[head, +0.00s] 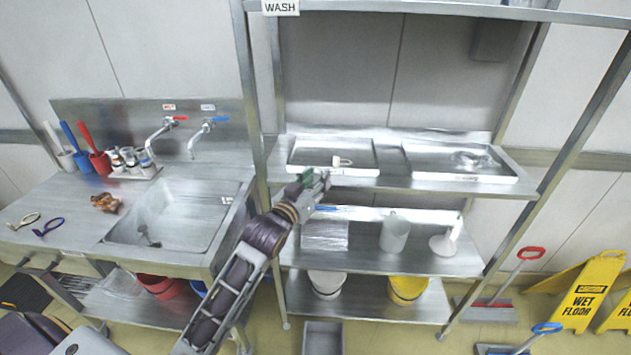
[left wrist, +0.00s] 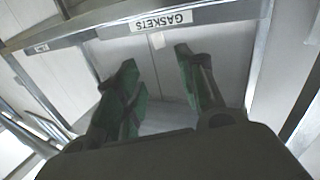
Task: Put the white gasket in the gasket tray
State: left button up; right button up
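A small white piece, probably the white gasket (head: 341,161), lies in the left metal tray (head: 308,168) on the upper shelf. A second metal tray (head: 500,178) sits to its right and holds a clear or shiny round thing (head: 470,159). Small tags below the trays are too small to read in the head view. My left gripper (head: 318,180) is at the front edge of the left tray, left of and below the white piece. In the left wrist view its green-padded fingers (left wrist: 158,78) are apart with nothing between them. My right gripper is out of view.
An upside-down GASKETS label (left wrist: 165,20) is on a rail in the left wrist view. The lower shelf (head: 440,262) holds a white jug (head: 395,233) and a funnel (head: 445,243). A steel upright stands left of the trays. A sink (head: 175,215) is at left.

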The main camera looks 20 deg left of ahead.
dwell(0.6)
pick_arm(q)
notch_tip(320, 180, down, 29)
jog(key=d+m+g, duration=0.1)
jog(key=d+g, duration=0.1)
jog(key=g, duration=0.2)
jog(key=s+a+f+g, duration=0.1)
jog(key=s+f, duration=0.3)
jog(key=f, duration=0.4)
jog(key=s+f+g+y, duration=0.1)
jog(key=s+f+g, duration=0.15)
jog(key=f, duration=0.45)
jog(key=s+a+f+g, duration=0.1)
jog(key=s+f, duration=0.4)
jog(key=f, duration=0.3)
jog(key=s+a+f+g, duration=0.2)
jog(key=s+f+g, duration=0.2)
jog(key=s+f, duration=1.35)
jog(key=s+a+f+g, duration=0.1)
jog(key=s+f, duration=0.2)
jog(key=s, duration=0.4)
jog(key=s+f+m+g, duration=0.1)
jog(key=s+f+g, duration=0.1)
jog(key=s, duration=0.6)
jog(key=s+a+f+g+y, duration=0.1)
jog(key=s+f, duration=0.2)
jog(key=s, duration=0.5)
jog(key=shift+s+a+f, duration=0.25)
jog(key=shift+a+f, duration=0.05)
